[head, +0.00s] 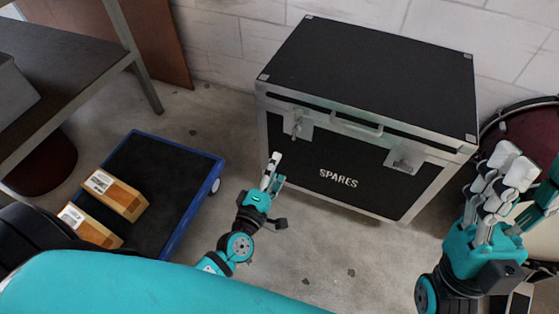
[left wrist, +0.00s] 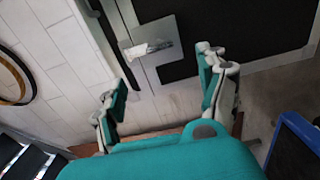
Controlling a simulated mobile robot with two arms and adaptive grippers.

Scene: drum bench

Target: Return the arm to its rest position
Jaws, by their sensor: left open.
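My left gripper (head: 272,170) is in the middle of the head view, in front of the spares case and to the right of the blue-edged dolly. Its fingers are open and empty; in the left wrist view the gripper (left wrist: 162,80) shows its two fingers well apart with nothing between them. My left arm crosses the bottom of the head view. My right gripper (head: 500,180) is at the right edge, in front of a drum, with white finger pads; I cannot tell how far apart its fingers are.
A black case (head: 370,85) marked SPARES stands against the white wall. The dolly (head: 180,224) holds two cardboard boxes, one being this box (head: 115,194). A dark red drum (head: 532,118) is at the right, a grey table (head: 60,70) at the upper left. Bare floor (head: 320,255) lies before the case.

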